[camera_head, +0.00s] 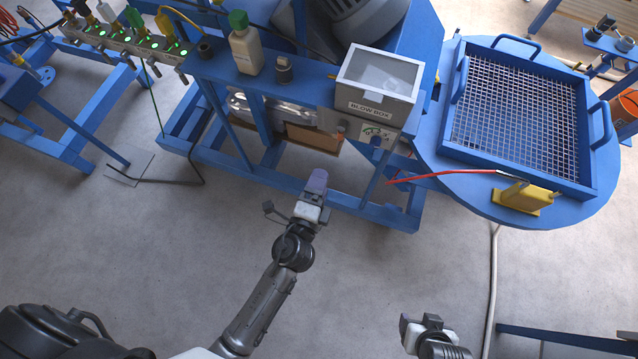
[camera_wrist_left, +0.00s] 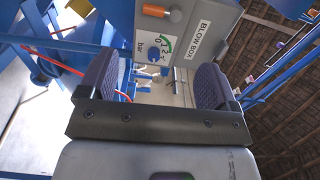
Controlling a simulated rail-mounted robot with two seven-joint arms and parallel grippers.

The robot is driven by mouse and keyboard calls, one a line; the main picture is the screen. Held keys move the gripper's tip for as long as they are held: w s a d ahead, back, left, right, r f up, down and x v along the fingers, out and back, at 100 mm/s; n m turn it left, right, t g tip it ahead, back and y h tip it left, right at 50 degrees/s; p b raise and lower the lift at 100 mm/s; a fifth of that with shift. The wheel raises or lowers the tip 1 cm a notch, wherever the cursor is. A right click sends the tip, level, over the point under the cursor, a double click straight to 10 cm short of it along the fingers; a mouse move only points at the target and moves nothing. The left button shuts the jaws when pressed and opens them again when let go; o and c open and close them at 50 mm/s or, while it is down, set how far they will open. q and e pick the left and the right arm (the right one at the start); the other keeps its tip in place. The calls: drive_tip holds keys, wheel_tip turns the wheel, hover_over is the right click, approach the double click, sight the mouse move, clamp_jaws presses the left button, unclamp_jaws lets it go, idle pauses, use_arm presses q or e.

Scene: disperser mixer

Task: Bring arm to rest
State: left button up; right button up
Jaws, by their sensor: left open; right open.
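My left gripper (camera_head: 316,186) reaches up from the lower middle of the head view, in front of the blue machine frame (camera_head: 265,92). In the left wrist view its two dark ribbed fingers (camera_wrist_left: 158,82) stand wide apart with nothing between them. The blow box (camera_head: 376,88), a grey box with a clear lid and a dial, is above and beyond the left gripper; it also shows in the left wrist view (camera_wrist_left: 190,30). My right gripper (camera_head: 426,326) is at the bottom right of the head view, over bare floor. Its fingers are short in view and hold nothing visible.
A round blue table (camera_head: 450,190) at the right carries a mesh tray (camera_head: 520,122) and a yellow block (camera_head: 524,197) with a red hose. Grey floor (camera_head: 150,245) lies open at the lower left and middle.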

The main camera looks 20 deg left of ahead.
idle(0.7)
use_arm(q)
drive_tip(key=s+a+f+n+g+y, duration=0.3)
drive_tip(key=s+a+f+n+g, duration=0.35)
drive_tip(key=n+g, duration=0.6)
drive_tip(key=s+a+n+g+h, duration=0.25)
drive_tip(key=s+a+h, duration=0.2)
drive_tip(key=s, duration=0.95)
wheel_tip(320, 180, up, 31)
drive_tip(key=p, duration=3)
drive_tip(key=shift+t+y+p, duration=0.3)
drive_tip(key=shift+y, duration=0.05)
